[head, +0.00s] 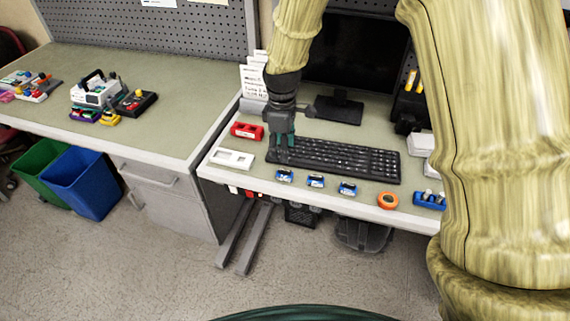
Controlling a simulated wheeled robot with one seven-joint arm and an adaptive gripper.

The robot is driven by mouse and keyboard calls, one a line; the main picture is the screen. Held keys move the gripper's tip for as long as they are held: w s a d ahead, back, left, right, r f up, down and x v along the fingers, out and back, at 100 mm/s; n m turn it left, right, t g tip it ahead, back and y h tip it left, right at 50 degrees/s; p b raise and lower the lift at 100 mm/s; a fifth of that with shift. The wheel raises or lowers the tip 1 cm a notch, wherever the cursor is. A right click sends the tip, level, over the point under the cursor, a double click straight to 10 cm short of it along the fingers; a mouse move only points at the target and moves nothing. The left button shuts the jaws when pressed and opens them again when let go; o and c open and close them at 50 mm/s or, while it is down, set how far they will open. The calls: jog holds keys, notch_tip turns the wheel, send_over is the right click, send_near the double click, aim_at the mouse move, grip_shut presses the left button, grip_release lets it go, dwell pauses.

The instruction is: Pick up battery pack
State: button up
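Several small items lie along the front of the right desk. Three are blue and white blocks: a left one (284,176), a middle one (315,181) and a right one (347,188). They look like battery packs, but they are too small to be sure. My gripper (283,157) points down over the left end of the black keyboard (345,160), behind the left blue block. No object is clearly visible in it. Its fingers are small and dark, so their opening cannot be told.
A white tray (232,158) and a red box (247,131) sit left of the keyboard. An orange ring (388,200) and a blue holder (429,201) lie to the right. A monitor (354,60) stands behind. The left bench (150,125) holds devices. My arm hides the far right.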

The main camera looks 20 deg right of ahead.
jog(key=p, duration=0.1)
send_over(283, 170)
jog(key=f, duration=0.5)
jog(key=shift+w+d, duration=0.15)
jog(key=shift+d, duration=0.05)
jog(key=shift+a+f+p, duration=0.1)
jog(key=shift+f+p, duration=1.45)
jog(key=shift+f, duration=1.25)
jog(key=shift+c, duration=0.4)
grip_shut()
jog(key=shift+r, duration=0.15)
